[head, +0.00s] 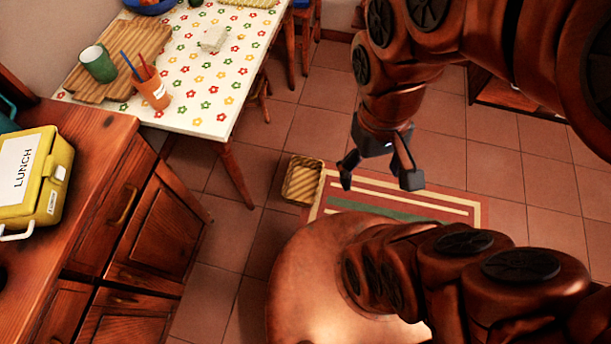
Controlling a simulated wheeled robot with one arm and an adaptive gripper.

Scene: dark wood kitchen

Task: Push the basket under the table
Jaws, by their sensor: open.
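The basket (303,181) is a small woven tan box. It stands on the tiled floor at the left edge of a striped rug, to the right of the table's near leg. The table (205,120) has a white flowered cloth and wooden legs, and stands at the upper left. My gripper (378,182) is open and empty, pointing down above the rug. In the picture it is just right of the basket, with a gap between them; its exact height above the floor is hard to tell.
The striped rug (440,204) lies under my gripper. A wooden cabinet (150,215) with a yellow lunch box (42,185) stands at the left. A table leg (238,177) stands left of the basket. A stool (258,95) is partly under the table. Open tiles lie between basket and table.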

